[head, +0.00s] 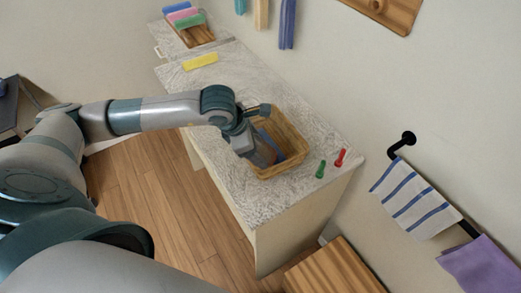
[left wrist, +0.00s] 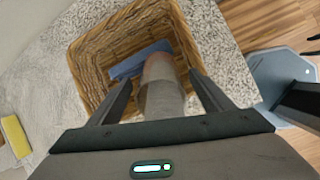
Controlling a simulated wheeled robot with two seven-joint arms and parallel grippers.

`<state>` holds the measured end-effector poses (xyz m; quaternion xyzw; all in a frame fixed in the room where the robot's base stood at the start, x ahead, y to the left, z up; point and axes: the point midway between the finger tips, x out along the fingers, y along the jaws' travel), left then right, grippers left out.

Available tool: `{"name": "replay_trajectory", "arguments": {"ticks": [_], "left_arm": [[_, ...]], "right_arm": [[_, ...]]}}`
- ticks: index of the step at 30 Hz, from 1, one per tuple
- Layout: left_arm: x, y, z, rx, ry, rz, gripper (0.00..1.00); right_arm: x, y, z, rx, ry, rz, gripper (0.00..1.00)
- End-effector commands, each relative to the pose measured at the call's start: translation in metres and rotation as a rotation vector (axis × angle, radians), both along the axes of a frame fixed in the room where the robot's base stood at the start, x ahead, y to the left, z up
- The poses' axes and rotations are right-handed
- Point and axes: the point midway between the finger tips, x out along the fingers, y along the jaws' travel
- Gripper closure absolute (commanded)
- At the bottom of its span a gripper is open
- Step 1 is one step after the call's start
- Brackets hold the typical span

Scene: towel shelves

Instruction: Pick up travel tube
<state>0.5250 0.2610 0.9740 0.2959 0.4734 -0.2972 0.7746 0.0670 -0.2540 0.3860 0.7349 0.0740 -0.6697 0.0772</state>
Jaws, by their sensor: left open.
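A grey-brown cylinder, which looks like the travel tube, stands or leans in the wicker basket (head: 292,132); in the left wrist view the tube (left wrist: 160,72) lies between my open fingers. My left gripper (left wrist: 160,88) is over the basket, with one finger on each side of the tube; I cannot tell whether they touch it. In the head view the left gripper (head: 256,136) partly hides the tube (head: 265,155). A blue item (left wrist: 138,60) lies beside the tube in the basket. My right gripper is not in view.
A small green bottle (head: 320,169) and a red one (head: 340,157) stand right of the basket on the speckled counter (head: 230,85). A yellow folded cloth (head: 201,61) lies farther back. A striped towel (head: 413,199) hangs on the wall rail.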

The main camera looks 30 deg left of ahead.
Motion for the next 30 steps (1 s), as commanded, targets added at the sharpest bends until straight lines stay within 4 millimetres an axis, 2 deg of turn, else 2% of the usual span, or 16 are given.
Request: {"name": "replay_trajectory", "arguments": {"ticks": [2,8,20,30], "left_arm": [[0.0,0.0,0.0,0.0,0.0,0.0,0.26],[0.0,0.0,0.0,0.0,0.0,0.0,0.71],[0.0,0.0,0.003,0.0,-0.001,0.0,0.71],[0.001,-0.001,0.029,-0.001,-0.005,0.0,0.71]], "right_arm": [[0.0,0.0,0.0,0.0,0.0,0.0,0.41],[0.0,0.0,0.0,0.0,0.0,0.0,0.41],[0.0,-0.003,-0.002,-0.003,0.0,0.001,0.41],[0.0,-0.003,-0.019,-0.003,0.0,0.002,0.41]]}}
